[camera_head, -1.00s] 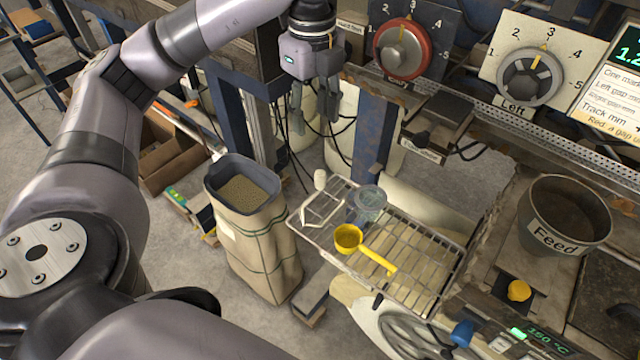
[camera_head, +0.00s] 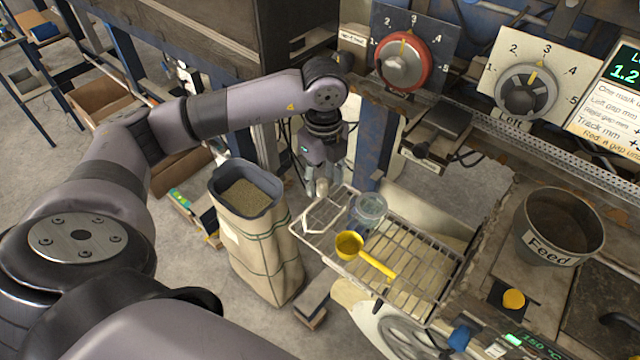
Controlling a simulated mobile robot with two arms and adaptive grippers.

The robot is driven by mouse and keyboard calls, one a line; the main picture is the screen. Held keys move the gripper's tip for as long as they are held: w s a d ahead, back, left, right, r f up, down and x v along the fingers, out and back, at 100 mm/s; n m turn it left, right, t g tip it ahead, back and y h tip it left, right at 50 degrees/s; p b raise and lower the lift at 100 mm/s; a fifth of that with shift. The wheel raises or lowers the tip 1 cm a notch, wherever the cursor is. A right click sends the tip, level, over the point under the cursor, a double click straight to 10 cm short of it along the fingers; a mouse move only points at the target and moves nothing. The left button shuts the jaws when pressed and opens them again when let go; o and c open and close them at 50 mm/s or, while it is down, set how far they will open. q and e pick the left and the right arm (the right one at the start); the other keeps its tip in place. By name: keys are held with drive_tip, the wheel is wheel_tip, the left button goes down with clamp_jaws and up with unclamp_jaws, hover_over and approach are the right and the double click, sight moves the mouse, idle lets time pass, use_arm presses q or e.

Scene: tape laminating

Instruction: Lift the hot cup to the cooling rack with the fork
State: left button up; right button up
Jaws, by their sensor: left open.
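The wire rack (camera_head: 418,262) hangs level in the middle of the view. A pale, fork-like frame (camera_head: 326,213) lies at its left end, with a short light knob (camera_head: 322,187) standing up there. My left gripper (camera_head: 320,190) points down over this end, its fingers open around or just beside the knob; I cannot tell which. A clear glass jar (camera_head: 368,208) and a yellow ladle (camera_head: 350,244) sit on the rack. A grey metal pot (camera_head: 561,228) marked "Feed" stands at the right. I cannot tell which vessel is the hot cup. My right gripper is not in view.
A sack of grain (camera_head: 262,240) stands left of the rack. A red dial (camera_head: 404,62) and a grey dial (camera_head: 526,89) face me above. A blue post (camera_head: 371,155) rises behind the rack. A yellow knob (camera_head: 513,299) is below the pot.

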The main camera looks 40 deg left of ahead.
use_arm(q)
drive_tip(key=shift+f, duration=0.95)
drive_tip(key=shift+c, duration=0.2)
clamp_jaws()
